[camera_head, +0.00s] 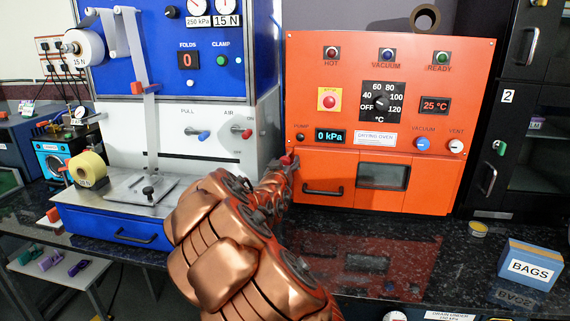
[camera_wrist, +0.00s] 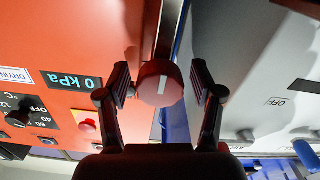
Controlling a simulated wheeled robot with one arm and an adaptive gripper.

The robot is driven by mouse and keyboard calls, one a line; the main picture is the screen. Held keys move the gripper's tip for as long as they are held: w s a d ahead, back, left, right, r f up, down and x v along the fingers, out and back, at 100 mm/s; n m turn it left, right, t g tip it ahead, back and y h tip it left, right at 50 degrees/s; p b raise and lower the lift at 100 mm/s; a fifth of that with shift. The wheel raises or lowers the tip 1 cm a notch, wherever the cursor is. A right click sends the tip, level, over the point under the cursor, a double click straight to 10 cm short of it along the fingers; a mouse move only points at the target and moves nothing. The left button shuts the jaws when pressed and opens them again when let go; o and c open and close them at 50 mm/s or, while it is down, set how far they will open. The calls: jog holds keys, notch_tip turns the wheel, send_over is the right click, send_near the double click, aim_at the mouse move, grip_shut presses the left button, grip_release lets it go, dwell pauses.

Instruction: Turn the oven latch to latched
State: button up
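The orange drying oven (camera_head: 460,75) stands right of centre in the head view, its door (camera_head: 420,195) closed flush with the front. The latch is a red round knob (camera_head: 287,160) at the oven's left edge, partly hidden by my arm. In the wrist view the red knob (camera_wrist: 160,84) faces me with a white line on it, running nearly upright in the picture. My gripper (camera_wrist: 163,86) is open, one finger on each side of the knob, with a small gap visible on both sides. In the head view my gripper (camera_head: 284,172) is at the latch, its fingers hard to make out.
A blue and white machine (camera_head: 130,75) stands close on the left, with levers (camera_head: 240,131) facing the arm. The oven's dark door handle (camera_head: 322,190) is just right of my gripper. A BAGS box (camera_head: 530,265) sits at the right; the dark counter (camera_head: 440,260) between is mostly clear.

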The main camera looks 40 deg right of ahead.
grip_shut()
dwell(0.3)
